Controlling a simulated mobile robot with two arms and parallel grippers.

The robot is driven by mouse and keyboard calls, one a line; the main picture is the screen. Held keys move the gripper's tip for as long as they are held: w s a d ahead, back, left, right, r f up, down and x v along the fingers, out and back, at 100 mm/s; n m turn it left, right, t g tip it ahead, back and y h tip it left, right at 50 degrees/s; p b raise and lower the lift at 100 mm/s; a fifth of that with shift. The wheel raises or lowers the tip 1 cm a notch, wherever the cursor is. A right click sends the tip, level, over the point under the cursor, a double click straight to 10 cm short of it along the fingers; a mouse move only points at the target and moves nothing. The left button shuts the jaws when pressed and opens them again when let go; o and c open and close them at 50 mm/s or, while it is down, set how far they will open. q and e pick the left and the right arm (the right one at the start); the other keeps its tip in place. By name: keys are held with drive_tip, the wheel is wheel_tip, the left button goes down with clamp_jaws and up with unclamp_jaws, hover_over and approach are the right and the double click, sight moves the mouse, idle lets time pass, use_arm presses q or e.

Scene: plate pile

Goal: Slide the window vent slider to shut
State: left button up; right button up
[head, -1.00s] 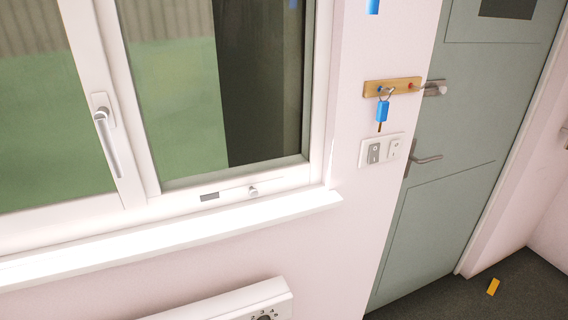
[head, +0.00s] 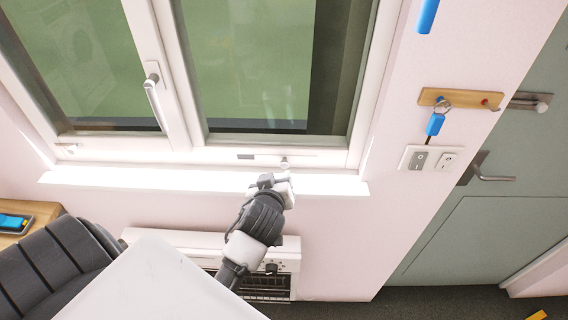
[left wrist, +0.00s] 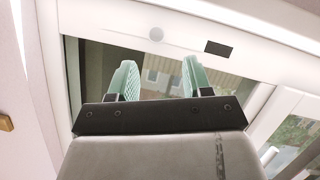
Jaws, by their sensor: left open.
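The vent slider's round white knob (head: 284,161) sits on the window's lower frame, to the right of a short dark slot (head: 246,156). In the left wrist view the knob (left wrist: 156,34) is ahead, with the dark slot (left wrist: 218,48) to its right. My left gripper (head: 270,181) is just below the knob in the head view, in front of the sill. In the left wrist view its two green fingers (left wrist: 157,72) are apart, with nothing between them, and the knob lies beyond them. My right gripper is out of view.
The white window sill (head: 200,181) juts out below the frame. A heater (head: 285,262) is under it. A window handle (head: 154,95) is at left. A key rack (head: 460,100) with a blue-tagged key and light switches (head: 430,159) are at right, beside the door.

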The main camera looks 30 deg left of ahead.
sight(284, 166)
use_arm(q)
drive_tip(key=x, duration=0.2)
drive_tip(key=p+x, duration=0.1)
drive_tip(key=x, duration=0.3)
drive_tip(key=shift+w+d+r, duration=0.1)
drive_tip(key=shift+w+d, duration=0.05)
drive_tip(key=shift+d, duration=0.15)
drive_tip(key=shift+w+a+f+p, duration=0.3)
drive_tip(key=shift+w+a, duration=0.05)
drive_tip(key=shift+w, duration=0.1)
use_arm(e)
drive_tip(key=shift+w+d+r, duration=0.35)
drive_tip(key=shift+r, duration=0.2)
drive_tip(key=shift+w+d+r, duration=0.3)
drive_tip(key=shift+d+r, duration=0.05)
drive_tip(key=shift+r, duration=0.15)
use_arm(q)
drive_tip(key=shift+c, duration=0.2)
drive_tip(key=c, duration=0.7)
clamp_jaws()
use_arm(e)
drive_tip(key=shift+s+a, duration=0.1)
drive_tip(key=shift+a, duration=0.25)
